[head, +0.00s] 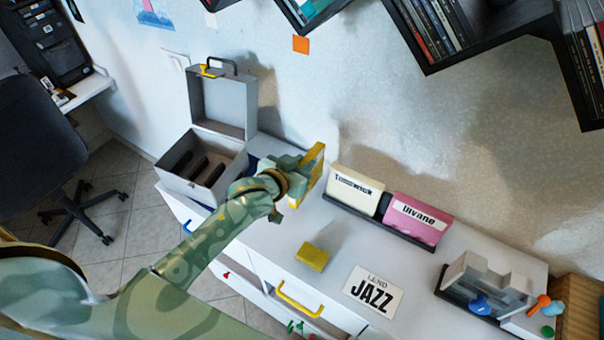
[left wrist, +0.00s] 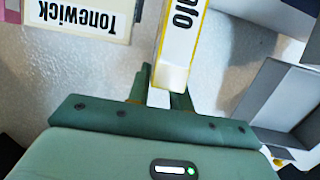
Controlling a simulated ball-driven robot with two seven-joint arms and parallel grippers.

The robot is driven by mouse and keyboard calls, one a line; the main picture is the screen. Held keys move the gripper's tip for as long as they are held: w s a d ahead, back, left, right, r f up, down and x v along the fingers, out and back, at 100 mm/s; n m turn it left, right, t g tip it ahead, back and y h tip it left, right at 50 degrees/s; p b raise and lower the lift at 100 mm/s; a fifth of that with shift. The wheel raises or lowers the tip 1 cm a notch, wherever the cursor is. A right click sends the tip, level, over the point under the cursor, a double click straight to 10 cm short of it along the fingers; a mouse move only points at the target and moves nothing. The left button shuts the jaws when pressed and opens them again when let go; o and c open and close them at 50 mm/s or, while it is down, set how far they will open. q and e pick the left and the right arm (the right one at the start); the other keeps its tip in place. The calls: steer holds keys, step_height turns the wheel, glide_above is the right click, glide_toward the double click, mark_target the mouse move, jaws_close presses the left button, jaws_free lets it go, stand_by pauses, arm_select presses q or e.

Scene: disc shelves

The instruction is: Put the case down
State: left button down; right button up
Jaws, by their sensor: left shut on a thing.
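My left gripper (head: 303,178) reaches in over the white cabinet top and is shut on a yellow case (head: 315,165). In the left wrist view the gripper (left wrist: 160,90) has its two fingers on either side of the case's lower end. The case's white spine (left wrist: 180,40) shows there with yellow edges and part of a dark label. In the head view the case is tilted, just left of the black rack (head: 385,226). The rack holds a cream Tonewick case (head: 355,190) and a pink Ulvane case (head: 417,217). My right gripper is not in view.
An open grey box (head: 222,102) stands at the left end of the white cabinet (head: 262,235). A small yellow block (head: 312,256) and a JAZZ card (head: 373,291) lie in front of the rack. A grey holder (head: 486,283) is at right. Disc shelves (head: 455,55) hang above.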

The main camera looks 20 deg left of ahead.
arm_select(q)
steer(key=shift+f+b, duration=0.45)
steer(key=shift+f, duration=1.15)
steer(key=c, duration=1.3)
jaws_free()
steer(key=shift+o, duration=0.2)
steer(key=p+v, duration=0.2)
steer(key=v, duration=1)
